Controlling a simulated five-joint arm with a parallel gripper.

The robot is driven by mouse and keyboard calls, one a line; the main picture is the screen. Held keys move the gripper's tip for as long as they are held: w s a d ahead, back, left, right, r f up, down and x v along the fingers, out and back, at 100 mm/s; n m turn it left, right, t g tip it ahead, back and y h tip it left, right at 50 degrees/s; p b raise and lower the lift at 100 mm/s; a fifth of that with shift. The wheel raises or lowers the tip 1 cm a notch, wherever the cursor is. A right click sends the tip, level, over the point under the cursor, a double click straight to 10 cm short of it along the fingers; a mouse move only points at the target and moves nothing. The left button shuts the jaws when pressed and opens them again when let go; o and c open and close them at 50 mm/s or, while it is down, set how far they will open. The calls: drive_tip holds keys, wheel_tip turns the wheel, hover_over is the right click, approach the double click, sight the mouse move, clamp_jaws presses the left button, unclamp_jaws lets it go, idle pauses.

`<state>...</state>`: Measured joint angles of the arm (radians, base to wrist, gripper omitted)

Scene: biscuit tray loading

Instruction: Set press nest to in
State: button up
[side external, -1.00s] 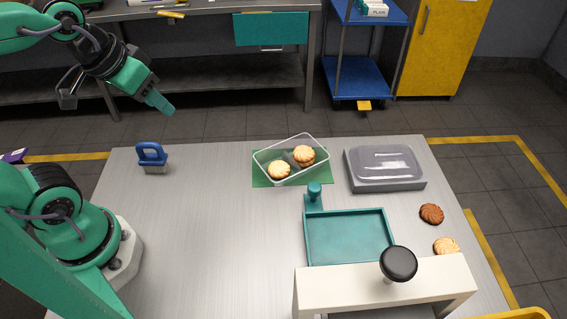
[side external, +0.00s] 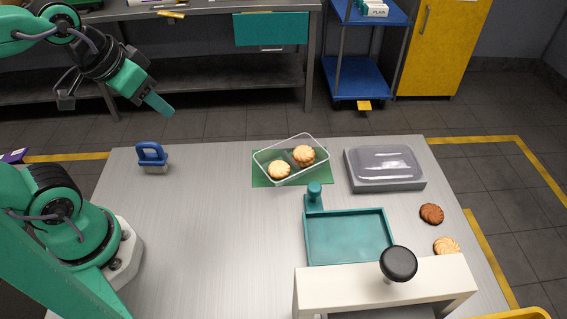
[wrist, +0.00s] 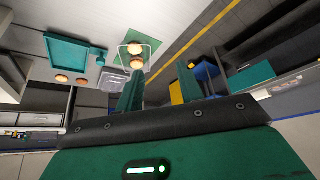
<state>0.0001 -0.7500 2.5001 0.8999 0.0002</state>
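The press nest (side external: 348,235) is a shallow, empty teal tray with an upright teal knob (side external: 314,195) at its back left corner. It lies flat on the table just behind the cream press bridge (side external: 340,285), which has a round black knob (side external: 398,263) on top. The bridge hides the nest's front edge. In the wrist view the nest (wrist: 75,48) shows at upper left. My gripper (side external: 162,106) is high beyond the table's back left, far from the nest. In the wrist view its two fingers (wrist: 160,88) stand apart with nothing between them.
A clear tray (side external: 325,142) with two biscuits stands on a green mat (side external: 262,178) behind the nest. A grey box with a clear lid (side external: 385,185), a brown biscuit (side external: 431,214) and a pale biscuit (side external: 446,246) are to the right. A blue-handled tool (side external: 151,153) stands at left. Mid-left table is clear.

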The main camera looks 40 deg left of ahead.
idle(0.4)
drive_tip(key=shift+o, duration=1.4)
drive_tip(key=w+d+f+g, duration=0.2)
drive_tip(key=w+d+g, duration=0.1)
drive_tip(key=w+d, duration=0.8)
drive_tip(key=w+d+f+g, duration=0.1)
drive_tip(key=w+d+f, duration=0.1)
drive_tip(key=d+f, duration=0.1)
drive_tip(key=w+d+f, duration=0.3)
drive_tip(key=d, duration=0.2)
drive_tip(key=w+d+f+g, duration=0.1)
drive_tip(key=w+d+f, duration=0.1)
drive_tip(key=d+f, duration=0.2)
drive_tip(key=shift+w+f+g, duration=0.1)
drive_tip(key=shift+w+g, duration=0.1)
drive_tip(key=shift+g, duration=0.1)
drive_tip(key=shift+d+f, duration=0.15)
drive_tip(key=shift+f, duration=0.05)
